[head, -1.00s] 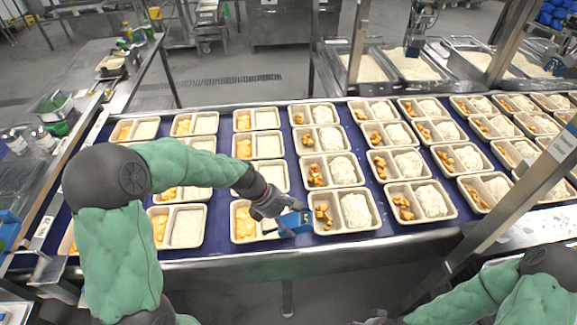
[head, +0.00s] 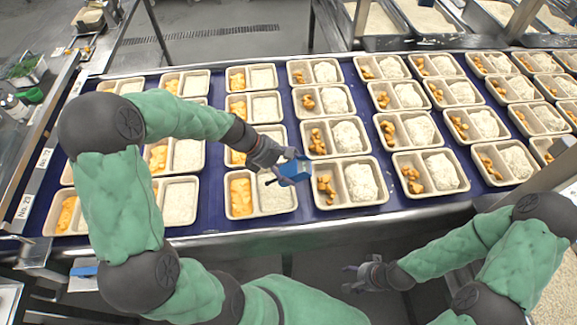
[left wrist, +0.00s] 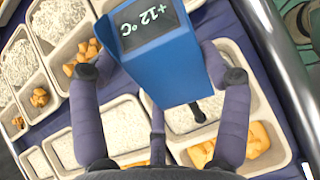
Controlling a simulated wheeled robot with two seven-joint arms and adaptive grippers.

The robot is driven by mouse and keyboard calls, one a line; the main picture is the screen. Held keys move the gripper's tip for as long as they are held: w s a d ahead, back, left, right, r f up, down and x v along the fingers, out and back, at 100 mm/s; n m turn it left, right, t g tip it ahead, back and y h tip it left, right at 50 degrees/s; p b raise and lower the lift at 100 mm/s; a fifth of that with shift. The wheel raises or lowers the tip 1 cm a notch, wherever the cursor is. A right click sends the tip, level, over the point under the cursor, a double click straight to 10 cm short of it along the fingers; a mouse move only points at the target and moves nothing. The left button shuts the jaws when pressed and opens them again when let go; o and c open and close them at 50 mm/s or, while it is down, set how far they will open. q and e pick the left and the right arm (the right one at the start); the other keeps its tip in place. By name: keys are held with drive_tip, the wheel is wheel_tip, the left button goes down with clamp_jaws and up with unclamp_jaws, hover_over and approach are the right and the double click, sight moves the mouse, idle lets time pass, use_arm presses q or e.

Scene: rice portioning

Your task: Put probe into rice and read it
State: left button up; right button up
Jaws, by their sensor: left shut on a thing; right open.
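My left gripper (head: 280,164) is shut on a blue probe thermometer (head: 292,173) above the upper right of a front-row tray (head: 231,207). In the left wrist view, the blue body (left wrist: 168,68) fills the upper middle and its dark display (left wrist: 148,20) reads +12 °C. A short dark piece of the probe (left wrist: 199,112) shows over the white rice (left wrist: 179,117) beside orange chunks. Whether its tip is in the rice cannot be told. The same rice compartment shows in the head view (head: 277,199). My right gripper (head: 364,279) is open and empty in front of the conveyor.
A dark blue conveyor (head: 214,200) carries rows of two-compartment trays with orange food and rice. A metal rail (head: 200,243) runs along its front edge. Large rice containers (head: 440,16) stand behind. A metal post (head: 521,25) is at the upper right.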

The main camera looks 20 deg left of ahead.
sight(293, 165)
use_arm(q)
drive_tip(key=shift+f+b, duration=2.9)
drive_tip(key=shift+f, duration=0.15)
idle(2.6)
wheel_tip(293, 165, up, 9)
drive_tip(key=p, duration=0.9)
drive_tip(key=shift+r+p, duration=0.15)
drive_tip(key=shift+p, duration=0.2)
